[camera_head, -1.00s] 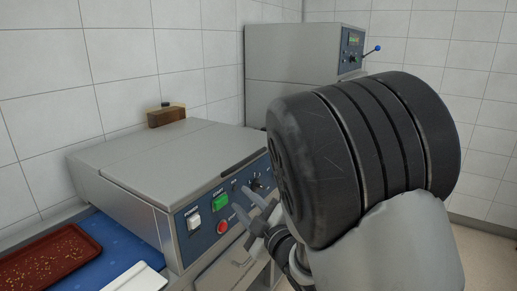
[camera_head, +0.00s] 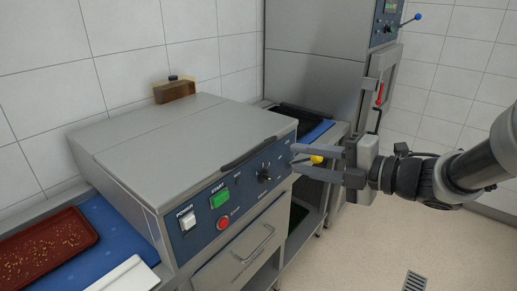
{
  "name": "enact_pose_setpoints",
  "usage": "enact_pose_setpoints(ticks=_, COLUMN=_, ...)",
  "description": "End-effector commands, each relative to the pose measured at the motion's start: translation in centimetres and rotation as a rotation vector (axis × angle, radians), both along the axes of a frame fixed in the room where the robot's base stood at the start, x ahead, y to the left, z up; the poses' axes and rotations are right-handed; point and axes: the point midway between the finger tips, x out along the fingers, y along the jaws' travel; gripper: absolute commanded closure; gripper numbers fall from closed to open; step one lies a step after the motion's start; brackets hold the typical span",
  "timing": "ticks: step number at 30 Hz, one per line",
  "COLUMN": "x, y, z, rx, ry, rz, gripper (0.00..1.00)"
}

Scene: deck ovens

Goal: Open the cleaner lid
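The cleaner is a grey metal box with a blue front panel, a white power switch, a green start button, a red stop button and a dial. Its flat lid (camera_head: 185,137) is shut. A dark handle (camera_head: 258,151) runs along the lid's front edge at the right. My gripper (camera_head: 296,161) is open, its two fingers pointing left near the right end of the front panel, right of the handle. Whether a fingertip touches the panel cannot be told.
A red tray (camera_head: 14,243) with crumbs lies on a blue mat at the left, beside a white board (camera_head: 128,277). A brown block (camera_head: 174,92) stands behind the lid. A tall grey oven (camera_head: 318,60) stands at the back right. Open floor (camera_head: 350,262) lies at the lower right.

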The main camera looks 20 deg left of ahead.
Motion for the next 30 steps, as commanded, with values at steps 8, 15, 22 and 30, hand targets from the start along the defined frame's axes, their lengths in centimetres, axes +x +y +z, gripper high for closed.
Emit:
enact_pose_setpoints(ticks=8, x=2.3, y=5.8, z=-1.4, rx=0.002, ry=0.001, rz=0.004, gripper=0.69)
enact_pose_setpoints(ticks=15, x=4.1, y=10.1, z=-2.3, rx=0.002, ry=0.003, rz=0.001, gripper=0.69)
enact_pose_setpoints(ticks=22, x=5.2, y=12.4, z=-2.8, rx=0.002, ry=0.001, rz=-0.001, gripper=0.69)
enact_pose_setpoints(ticks=30, x=5.3, y=12.8, z=-2.8, rx=0.001, ry=0.001, rz=-0.002, gripper=0.69)
